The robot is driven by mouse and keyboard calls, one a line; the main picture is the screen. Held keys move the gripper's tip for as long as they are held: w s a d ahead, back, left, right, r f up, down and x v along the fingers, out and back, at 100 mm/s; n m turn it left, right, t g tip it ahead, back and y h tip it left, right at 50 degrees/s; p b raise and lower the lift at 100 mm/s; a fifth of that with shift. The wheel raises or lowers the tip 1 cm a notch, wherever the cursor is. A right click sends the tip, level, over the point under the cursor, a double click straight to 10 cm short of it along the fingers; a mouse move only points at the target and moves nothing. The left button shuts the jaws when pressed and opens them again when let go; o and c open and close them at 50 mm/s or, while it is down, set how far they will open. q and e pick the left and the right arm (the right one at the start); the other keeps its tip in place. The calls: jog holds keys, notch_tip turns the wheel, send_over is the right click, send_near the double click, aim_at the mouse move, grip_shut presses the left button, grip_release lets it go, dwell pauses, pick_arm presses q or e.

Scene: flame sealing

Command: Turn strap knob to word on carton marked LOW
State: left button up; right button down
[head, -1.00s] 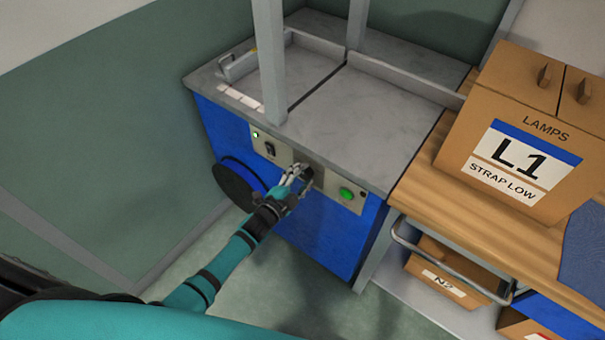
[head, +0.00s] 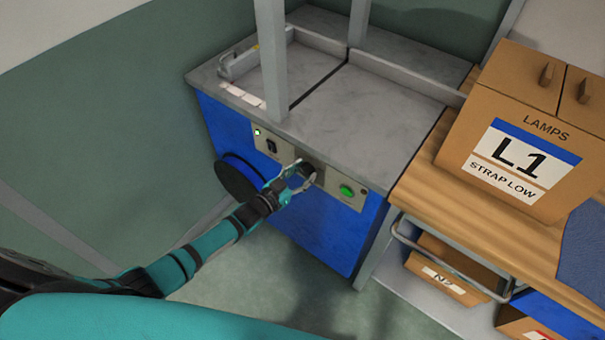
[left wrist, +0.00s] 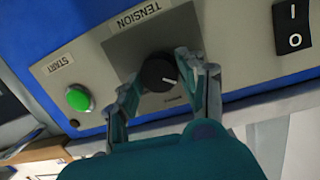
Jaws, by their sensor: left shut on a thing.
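A dark round knob (left wrist: 157,72) sits on the grey control panel under the word TENSION in the left wrist view. A white pointer line shows on its face, towards the lower right of that picture. Small print beside the knob is too blurred to read. My left gripper (head: 298,177) is shut on the knob, one finger on each side, and it also shows in the left wrist view (left wrist: 160,88). The knob (head: 308,173) is partly hidden in the head view. A brown carton (head: 515,125) at the right reads LAMPS, L1, STRAP LOW. My right gripper is not in view.
The panel also bears a green START button (left wrist: 78,98) and a black rocker switch (left wrist: 292,27). The panel is on a blue machine (head: 325,235) with a grey top. A wooden bench (head: 455,212) carries the carton, with labelled boxes below.

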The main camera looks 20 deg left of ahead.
pick_arm(q)
jog(key=shift+f+n, duration=0.1)
jog(key=shift+n, duration=0.6)
jog(key=o, duration=1.2)
jog(key=v, duration=1.2)
jog(key=shift+a+f, duration=0.1)
jog(key=shift+a, duration=0.05)
jog(key=shift+f, duration=0.1)
